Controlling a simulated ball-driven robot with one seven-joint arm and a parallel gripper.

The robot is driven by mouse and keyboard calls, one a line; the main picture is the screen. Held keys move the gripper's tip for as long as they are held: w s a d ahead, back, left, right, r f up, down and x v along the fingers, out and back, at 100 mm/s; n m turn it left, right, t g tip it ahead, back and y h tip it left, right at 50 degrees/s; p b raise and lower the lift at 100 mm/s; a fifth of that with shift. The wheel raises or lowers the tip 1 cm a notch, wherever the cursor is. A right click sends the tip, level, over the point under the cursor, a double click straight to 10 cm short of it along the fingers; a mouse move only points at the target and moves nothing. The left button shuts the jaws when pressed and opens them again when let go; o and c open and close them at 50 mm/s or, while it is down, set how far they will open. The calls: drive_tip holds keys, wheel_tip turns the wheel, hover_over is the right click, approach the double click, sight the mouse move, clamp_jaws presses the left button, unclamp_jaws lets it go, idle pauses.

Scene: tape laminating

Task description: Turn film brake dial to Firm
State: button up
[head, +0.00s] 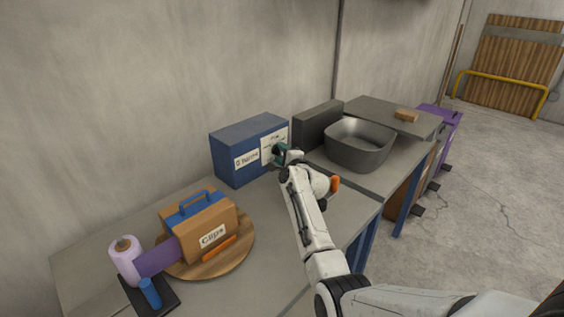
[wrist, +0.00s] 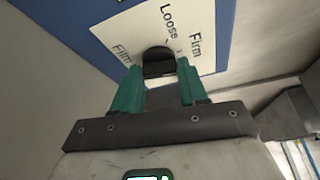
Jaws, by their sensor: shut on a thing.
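The film brake dial (wrist: 158,58) is a dark round knob on a cream label panel (wrist: 207,22) in the wrist view. The panel reads "Loose" above the dial and "Firm" to its right, with "Film" partly visible at left. I cannot make out where the dial points. My gripper (wrist: 157,71) has its teal fingers on either side of the dial and is shut on it. In the head view, my gripper (head: 283,153) is against the front of the blue box (head: 228,146), hiding the dial there.
A grey basin (head: 358,145) and a dark block (head: 317,126) stand right of the blue box. At front left, a brown "Clips" case (head: 200,232) sits on a round wooden board (head: 244,254), near a purple roll (head: 124,258). The worktop before the box is mostly clear.

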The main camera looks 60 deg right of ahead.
drive_tip(key=shift+f+n+t+b, duration=0.3)
drive_tip(key=shift+n+b, duration=0.6)
drive_tip(key=shift+b, duration=0.35)
drive_tip(key=shift+r, duration=0.1)
drive_tip(key=o, duration=1.1)
drive_tip(key=shift+c, duration=0.2)
drive_tip(key=p+v, duration=0.2)
drive_tip(key=v, duration=0.9)
drive_tip(key=shift+w+a, duration=0.1)
drive_tip(key=shift+w, duration=0.05)
